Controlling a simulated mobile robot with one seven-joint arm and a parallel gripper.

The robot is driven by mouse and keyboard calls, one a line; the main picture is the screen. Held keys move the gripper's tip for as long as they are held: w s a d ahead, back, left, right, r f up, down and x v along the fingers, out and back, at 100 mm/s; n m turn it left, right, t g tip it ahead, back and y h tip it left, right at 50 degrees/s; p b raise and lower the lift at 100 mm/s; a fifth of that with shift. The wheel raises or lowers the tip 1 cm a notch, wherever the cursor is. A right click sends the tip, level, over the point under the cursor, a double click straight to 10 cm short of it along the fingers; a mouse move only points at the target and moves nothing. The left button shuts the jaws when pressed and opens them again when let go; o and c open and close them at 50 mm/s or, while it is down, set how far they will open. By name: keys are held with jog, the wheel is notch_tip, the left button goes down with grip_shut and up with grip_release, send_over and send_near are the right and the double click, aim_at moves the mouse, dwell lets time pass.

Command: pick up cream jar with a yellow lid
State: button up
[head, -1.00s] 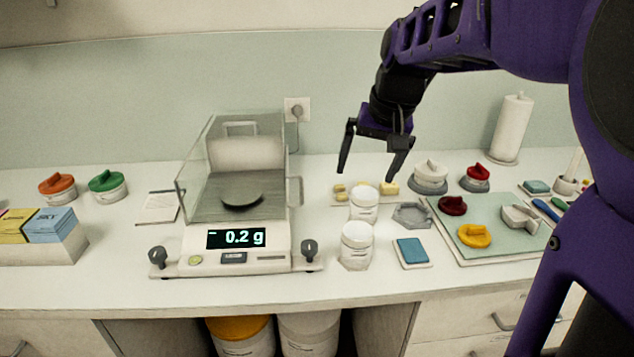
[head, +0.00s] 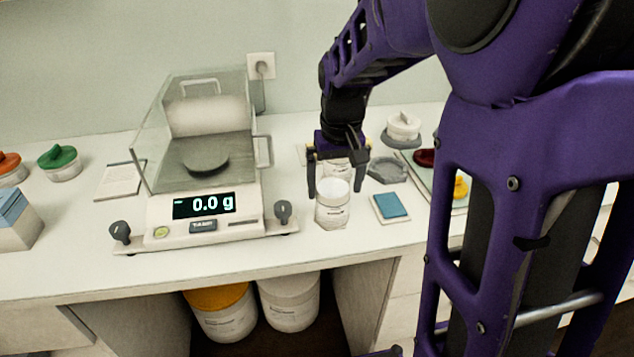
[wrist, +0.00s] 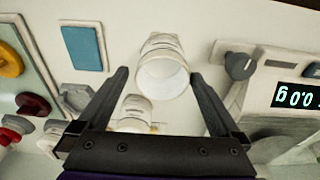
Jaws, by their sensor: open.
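I see no jar wearing a yellow lid on the counter. A yellow lid (head: 461,187) lies on the mat at the right, partly hidden by my arm; it also shows in the wrist view (wrist: 10,60). A white lidless jar (head: 332,212) stands at the counter front; in the wrist view its open mouth (wrist: 162,77) faces me. A second white jar (head: 338,168) stands behind it, partly hidden by my gripper. My gripper (head: 335,191) is open and empty, above the front jar, with its fingers to either side of the jar in view.
A balance (head: 203,205) reading 0.0 g stands left of the jars. A blue pad (head: 391,207) and a grey tray (head: 388,170) lie right. A green-lidded jar (head: 60,163) stands far left. Tubs, one with an orange-yellow lid (head: 217,297), stand under the counter.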

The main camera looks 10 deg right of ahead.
jog(key=shift+w+a+f+b, duration=0.1)
jog(key=shift+w+f+b, duration=0.1)
jog(key=shift+f, duration=0.7)
jog(key=shift+w+f+b, duration=0.1)
jog(key=shift+f+b, duration=0.05)
jog(key=shift+f, duration=0.75)
jog(key=shift+w+a+f+b, duration=0.1)
jog(key=shift+w+f+b, duration=0.1)
jog(key=shift+f, duration=0.7)
jog(key=c, duration=1.2)
